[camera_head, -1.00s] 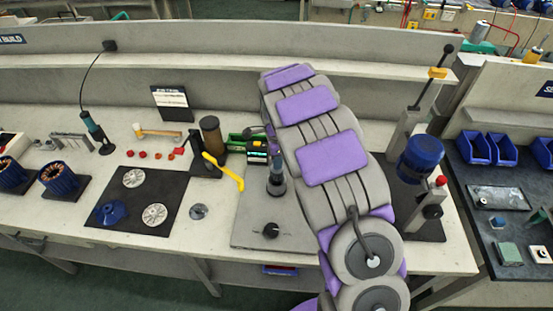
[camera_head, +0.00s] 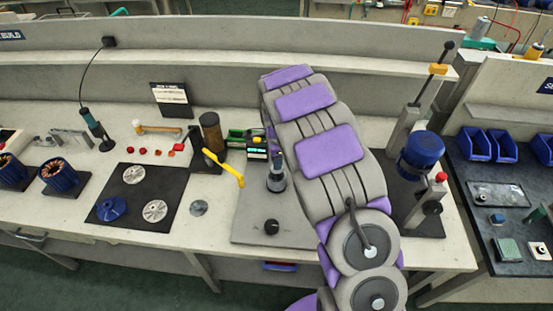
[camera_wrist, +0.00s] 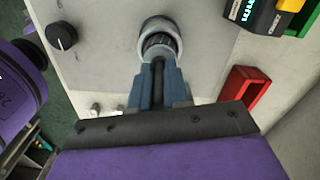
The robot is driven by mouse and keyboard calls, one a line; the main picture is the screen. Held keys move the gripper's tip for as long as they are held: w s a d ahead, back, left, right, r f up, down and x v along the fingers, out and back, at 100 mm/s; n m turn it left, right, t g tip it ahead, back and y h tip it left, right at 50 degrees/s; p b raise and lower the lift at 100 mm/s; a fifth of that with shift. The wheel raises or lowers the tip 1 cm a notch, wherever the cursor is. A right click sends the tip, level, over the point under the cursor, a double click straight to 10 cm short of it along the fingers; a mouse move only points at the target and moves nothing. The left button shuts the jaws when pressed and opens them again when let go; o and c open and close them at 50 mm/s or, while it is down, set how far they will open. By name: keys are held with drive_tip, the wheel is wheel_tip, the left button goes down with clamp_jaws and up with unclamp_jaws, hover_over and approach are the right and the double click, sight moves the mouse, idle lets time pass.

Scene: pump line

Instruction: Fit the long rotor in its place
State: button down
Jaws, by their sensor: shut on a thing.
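In the wrist view my gripper (camera_wrist: 159,84) has its two blue-grey fingers shut on a thin dark shaft, which I take for the long rotor (camera_wrist: 158,70). The fingers point at a round pale metal socket (camera_wrist: 144,27) on the grey plate. A dark ridged part lies inside the socket's ring, in line with the shaft. I cannot tell how deep it sits. In the head view the socket (camera_head: 276,186) stands upright on the grey plate (camera_head: 250,215), just left of my arm. My arm hides most of the gripper there.
A black knob (camera_head: 271,227) is on the plate near the socket. A yellow-handled lever (camera_head: 225,169) stands to the left. A blue motor on a stand (camera_head: 420,153) is right of my arm. A red tray (camera_wrist: 246,91) lies close by on the right in the wrist view.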

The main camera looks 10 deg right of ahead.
idle(0.6)
drive_tip(key=c, duration=0.8)
unclamp_jaws()
drive_tip(key=shift+r+p, duration=1.2)
drive_tip(key=shift+r, duration=1.35)
